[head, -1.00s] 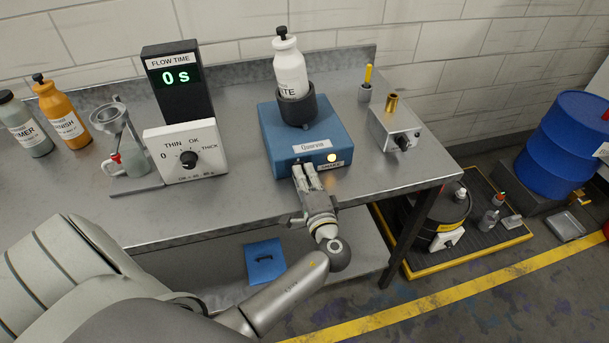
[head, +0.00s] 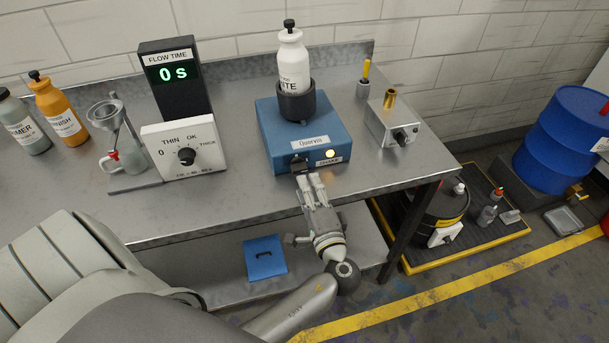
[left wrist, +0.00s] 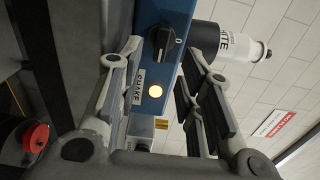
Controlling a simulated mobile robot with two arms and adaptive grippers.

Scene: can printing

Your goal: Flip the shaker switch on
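The shaker (head: 330,135) is a blue box on the bench, with a white bottle (head: 294,60) upright in its black cup. Its switch (head: 299,164) is a dark knob on the front face. The switch also shows close up in the left wrist view (left wrist: 160,43), with a "0" mark beside it. A yellow lamp (head: 330,154) glows on the front; it also shows in the left wrist view (left wrist: 156,91). My left gripper (head: 312,178) is just in front of and below the switch, apart from it. Its fingers (left wrist: 162,75) are spread and hold nothing. My right gripper is out of view.
A grey box with a knob (head: 393,128) stands right of the shaker. A flow-time display (head: 175,85) and thickness dial box (head: 185,150) stand left, beside a funnel stand (head: 130,180). A blue lidded item (head: 265,262) lies on the lower shelf.

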